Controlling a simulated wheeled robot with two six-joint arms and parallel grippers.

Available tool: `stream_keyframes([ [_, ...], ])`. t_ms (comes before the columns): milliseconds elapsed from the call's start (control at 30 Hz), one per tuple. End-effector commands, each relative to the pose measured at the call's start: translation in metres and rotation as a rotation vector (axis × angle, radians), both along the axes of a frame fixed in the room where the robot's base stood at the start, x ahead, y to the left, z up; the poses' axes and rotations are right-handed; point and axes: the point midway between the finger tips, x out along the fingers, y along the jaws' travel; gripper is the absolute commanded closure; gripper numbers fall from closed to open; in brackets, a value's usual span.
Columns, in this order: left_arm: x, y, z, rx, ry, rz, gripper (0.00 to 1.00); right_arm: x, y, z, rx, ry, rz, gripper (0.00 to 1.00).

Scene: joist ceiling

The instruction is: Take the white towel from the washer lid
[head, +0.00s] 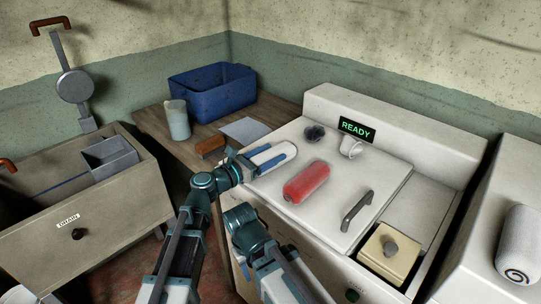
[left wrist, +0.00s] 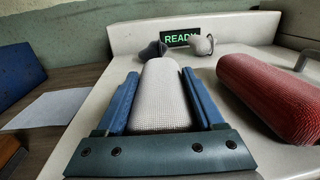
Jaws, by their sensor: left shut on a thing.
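The white towel (head: 270,154) is a rolled, pale cylinder at the left side of the washer lid (head: 330,228). My left gripper (head: 272,157) is shut on it, with a blue finger along each side. In the left wrist view the white towel (left wrist: 160,95) lies lengthwise between the fingers, pointing toward the READY panel. It is at or just above the lid; I cannot tell whether it touches. A red rolled towel (head: 307,181) lies on the lid to the right, apart from the gripper. My right gripper is not in view.
A dark grey bundle (head: 315,132) and a small whitish item (head: 350,147) lie behind the towels. A grey handle (head: 357,210) stands on the lid. The wooden counter at left holds a blue bin (head: 212,91), a jug (head: 178,119) and a light sheet (head: 246,130).

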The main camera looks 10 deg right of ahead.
Motion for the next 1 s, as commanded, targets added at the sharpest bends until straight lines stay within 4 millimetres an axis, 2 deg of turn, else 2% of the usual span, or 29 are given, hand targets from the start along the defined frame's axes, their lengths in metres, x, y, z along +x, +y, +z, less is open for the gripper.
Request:
stream_keyframes([
  [600, 0.0, 0.0, 0.087, 0.0, 0.0, 0.0, 0.91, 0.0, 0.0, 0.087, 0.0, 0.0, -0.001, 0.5],
  [733, 0.0, 0.0, 0.095, 0.0, 0.0, 0.0, 0.91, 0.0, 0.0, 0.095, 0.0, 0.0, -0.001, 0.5],
  [1000, 0.0, 0.0, 0.095, 0.0, 0.0, 0.0, 0.91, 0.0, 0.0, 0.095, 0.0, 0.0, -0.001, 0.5],
])
